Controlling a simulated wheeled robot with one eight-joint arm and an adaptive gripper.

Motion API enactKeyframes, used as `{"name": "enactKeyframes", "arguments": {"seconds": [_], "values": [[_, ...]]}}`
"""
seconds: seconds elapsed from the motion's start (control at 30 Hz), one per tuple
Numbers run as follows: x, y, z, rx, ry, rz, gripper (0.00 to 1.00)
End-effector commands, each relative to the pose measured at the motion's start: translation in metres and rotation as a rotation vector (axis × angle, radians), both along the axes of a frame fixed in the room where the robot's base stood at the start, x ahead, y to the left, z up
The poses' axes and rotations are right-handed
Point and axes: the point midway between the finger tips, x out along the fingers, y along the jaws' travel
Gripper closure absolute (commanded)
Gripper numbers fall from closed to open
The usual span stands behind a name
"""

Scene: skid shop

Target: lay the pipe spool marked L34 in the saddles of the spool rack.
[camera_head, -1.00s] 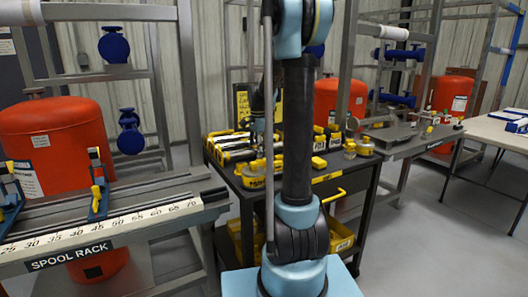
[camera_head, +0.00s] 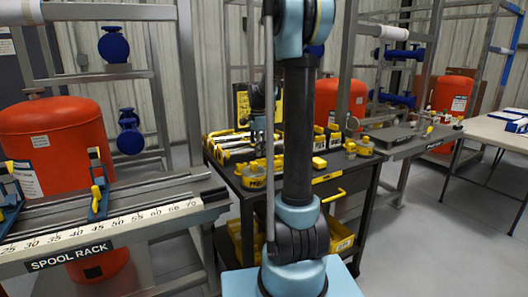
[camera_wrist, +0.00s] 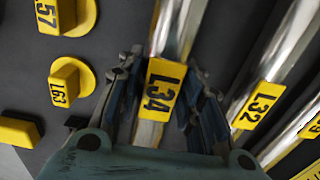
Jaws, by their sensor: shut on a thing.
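The pipe spool marked L34 (camera_wrist: 182,22) is a shiny metal pipe with a yellow tag in the wrist view. My gripper (camera_wrist: 160,95) is shut on it, one blue-grey finger on each side at the tag. The spool lies over the dark cart top; I cannot tell whether it touches it. In the head view my gripper is small and partly hidden by my arm above the cart. The spool rack (camera_head: 150,218) stands at the left, with a numbered scale. Its blue saddles with yellow parts (camera_head: 98,192) stand along the rails, one cut off at the left edge.
Pipe L32 (camera_wrist: 285,50) lies right of L34, with another beyond it. Yellow tagged blocks, including L63 (camera_wrist: 70,78), lie left. The black cart (camera_head: 345,190) stands right of the rack, across a narrow gap. Red tanks (camera_head: 60,140) and grey frames stand behind.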

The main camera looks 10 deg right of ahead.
Motion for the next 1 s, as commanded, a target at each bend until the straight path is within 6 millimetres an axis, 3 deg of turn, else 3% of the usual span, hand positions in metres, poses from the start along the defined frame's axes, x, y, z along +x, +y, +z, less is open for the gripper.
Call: {"name": "enactKeyframes", "arguments": {"seconds": [1.0], "values": [[0.0,0.0,0.045,0.0,0.0,0.0,1.0]]}}
